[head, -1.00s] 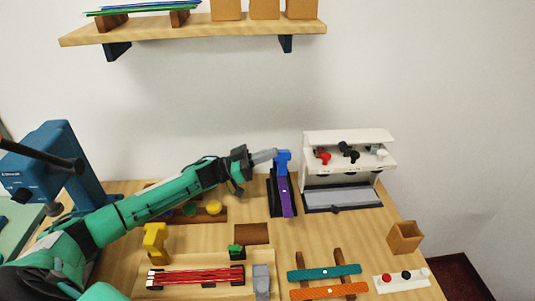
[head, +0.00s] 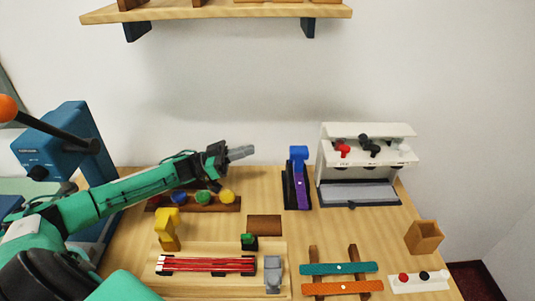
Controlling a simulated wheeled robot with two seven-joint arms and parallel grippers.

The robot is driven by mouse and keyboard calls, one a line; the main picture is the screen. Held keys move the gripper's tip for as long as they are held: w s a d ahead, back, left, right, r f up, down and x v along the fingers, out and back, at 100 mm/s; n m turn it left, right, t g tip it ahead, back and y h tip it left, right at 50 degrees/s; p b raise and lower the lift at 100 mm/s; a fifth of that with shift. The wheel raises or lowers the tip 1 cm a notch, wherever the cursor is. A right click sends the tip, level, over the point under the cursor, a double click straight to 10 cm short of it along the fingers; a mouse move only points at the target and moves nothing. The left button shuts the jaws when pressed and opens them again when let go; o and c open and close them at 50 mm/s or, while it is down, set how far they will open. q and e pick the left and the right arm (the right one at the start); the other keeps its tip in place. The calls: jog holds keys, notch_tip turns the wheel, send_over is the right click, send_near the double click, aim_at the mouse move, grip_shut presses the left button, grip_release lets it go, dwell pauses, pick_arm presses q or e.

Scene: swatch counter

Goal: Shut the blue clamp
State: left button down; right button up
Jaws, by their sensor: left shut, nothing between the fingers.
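The blue clamp (head: 299,154) stands upright at the back of the counter, at the far end of a dark base (head: 289,194). A purple strip (head: 300,188) lies along that base, below the blue part. I cannot tell from this view whether the clamp is open or closed. My left gripper (head: 243,153) is shut and empty. It points right and is held above the counter, left of the blue clamp, with a clear gap between them. My right gripper does not show.
A white cabinet (head: 367,130) with knobs stands right of the clamp. A yellow piece (head: 166,228), a rack with coloured knobs (head: 215,206) and a grey piece (head: 272,272) stand nearer. A shelf (head: 215,13) hangs above.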

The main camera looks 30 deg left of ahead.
pick_arm(q)
jog(key=s+a, duration=0.2)
jog(key=a, duration=0.1)
jog(key=s+a, duration=0.1)
jog(key=shift+a+b, duration=0.3)
jog(key=shift+a, duration=0.1)
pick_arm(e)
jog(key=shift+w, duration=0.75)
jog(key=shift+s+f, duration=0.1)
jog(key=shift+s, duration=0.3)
